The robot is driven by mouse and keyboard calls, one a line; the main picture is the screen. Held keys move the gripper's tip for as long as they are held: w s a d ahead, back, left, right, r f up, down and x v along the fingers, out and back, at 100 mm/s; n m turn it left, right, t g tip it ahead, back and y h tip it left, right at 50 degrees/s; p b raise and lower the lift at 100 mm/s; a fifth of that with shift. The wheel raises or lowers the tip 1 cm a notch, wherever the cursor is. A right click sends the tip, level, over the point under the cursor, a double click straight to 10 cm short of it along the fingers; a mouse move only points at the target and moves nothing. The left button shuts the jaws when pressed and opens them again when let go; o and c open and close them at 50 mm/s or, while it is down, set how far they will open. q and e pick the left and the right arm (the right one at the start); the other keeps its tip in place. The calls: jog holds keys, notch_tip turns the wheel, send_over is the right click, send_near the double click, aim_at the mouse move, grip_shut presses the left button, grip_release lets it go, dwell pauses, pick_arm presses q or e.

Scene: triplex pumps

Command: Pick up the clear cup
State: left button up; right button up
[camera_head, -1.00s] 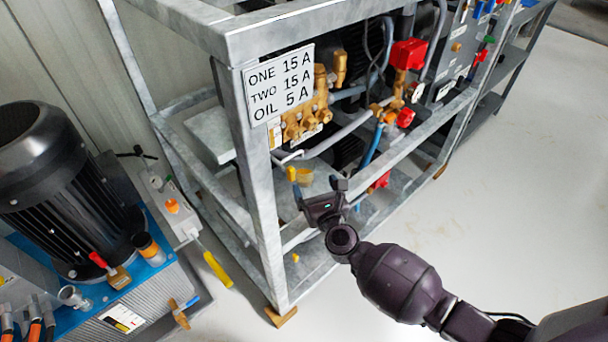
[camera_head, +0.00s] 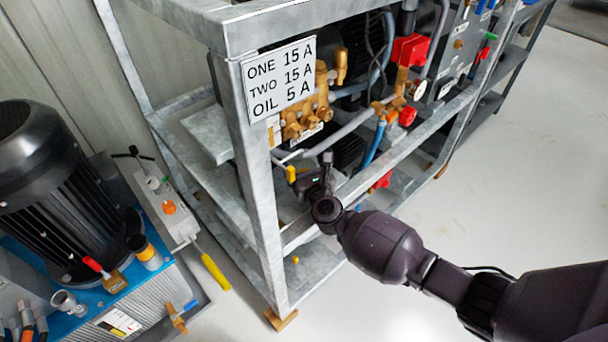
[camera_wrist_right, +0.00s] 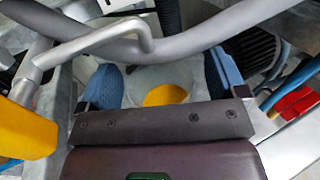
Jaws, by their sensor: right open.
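The clear cup (camera_wrist_right: 152,78) shows in the right wrist view as a pale see-through shape with a yellow patch in it. It lies between the two blue fingertips of my right gripper (camera_wrist_right: 165,76), which is open. I cannot tell whether either finger touches the cup. In the head view my right gripper (camera_head: 314,176) reaches into the pump frame from the right, beside the front post. There the gripper hides the cup. My left gripper is not in view.
A grey metal frame (camera_head: 262,225) with a current sign (camera_head: 279,79) surrounds the brass pump. A grey pipe (camera_wrist_right: 225,30) and a yellow handle (camera_wrist_right: 28,128) are close to my right gripper. A black motor (camera_head: 45,190) stands at left. The floor at right is clear.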

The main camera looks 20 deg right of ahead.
jog(key=shift+c, duration=0.3)
jog(key=c, duration=1)
jog(key=shift+r, duration=0.1)
jog(key=shift+c, duration=0.2)
